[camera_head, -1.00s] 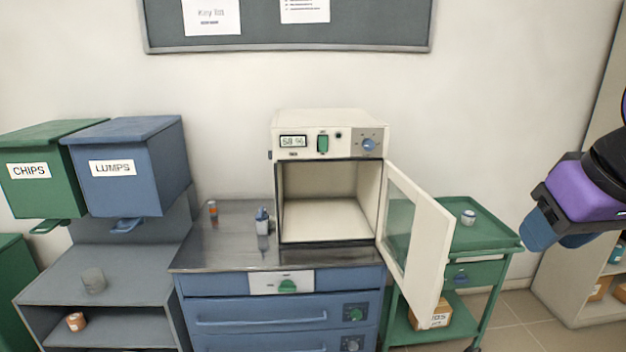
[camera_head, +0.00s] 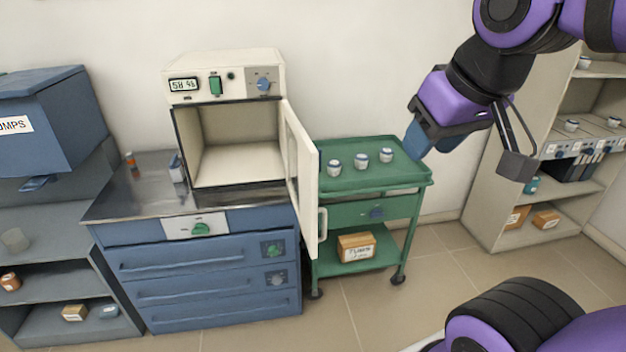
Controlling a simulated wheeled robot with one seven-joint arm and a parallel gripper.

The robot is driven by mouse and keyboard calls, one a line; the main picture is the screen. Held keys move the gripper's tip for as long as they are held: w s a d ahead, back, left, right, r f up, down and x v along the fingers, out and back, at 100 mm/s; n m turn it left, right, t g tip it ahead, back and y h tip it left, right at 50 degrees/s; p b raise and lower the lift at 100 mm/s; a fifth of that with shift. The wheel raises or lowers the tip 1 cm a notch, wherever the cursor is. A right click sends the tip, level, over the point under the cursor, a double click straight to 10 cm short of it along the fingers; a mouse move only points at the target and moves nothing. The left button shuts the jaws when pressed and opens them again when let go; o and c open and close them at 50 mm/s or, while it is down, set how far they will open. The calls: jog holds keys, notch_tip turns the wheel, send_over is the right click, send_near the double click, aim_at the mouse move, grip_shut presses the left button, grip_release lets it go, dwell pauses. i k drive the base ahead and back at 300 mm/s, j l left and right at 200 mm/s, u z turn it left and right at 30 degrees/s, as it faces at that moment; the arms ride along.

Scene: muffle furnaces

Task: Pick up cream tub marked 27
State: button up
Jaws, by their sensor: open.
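Three small pale tubs with dark markings stand in a row on the top of the green cart: a left tub (camera_head: 334,167), a middle tub (camera_head: 361,161) and a right tub (camera_head: 386,155). Their numbers are too small to read, so I cannot tell which is marked 27. My gripper (camera_head: 466,160) is open and empty, up and to the right of the tubs, apart from them. Its blue finger is near the cart's right back corner in the picture.
The green cart (camera_head: 345,185) stands right of a furnace (camera_head: 228,118) whose open door (camera_head: 301,165) juts beside the cart's left side. A boxed item (camera_head: 356,246) is on the cart's lower shelf. Shelving (camera_head: 484,205) with more small tubs stands at right. Floor before the cart is clear.

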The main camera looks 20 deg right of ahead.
aim_at(334, 166)
jog(key=l+u, duration=0.15)
jog(key=l, duration=0.3)
jog(key=k+l+u, duration=0.15)
jog(key=l, duration=0.3)
jog(key=k+l+u, duration=0.15)
jog(key=l, duration=0.3)
jog(key=k+l+u, duration=0.2)
jog(key=l, duration=0.25)
jog(key=i+l+u, duration=0.45)
jog(key=i+l, duration=0.75)
jog(key=i, duration=0.05)
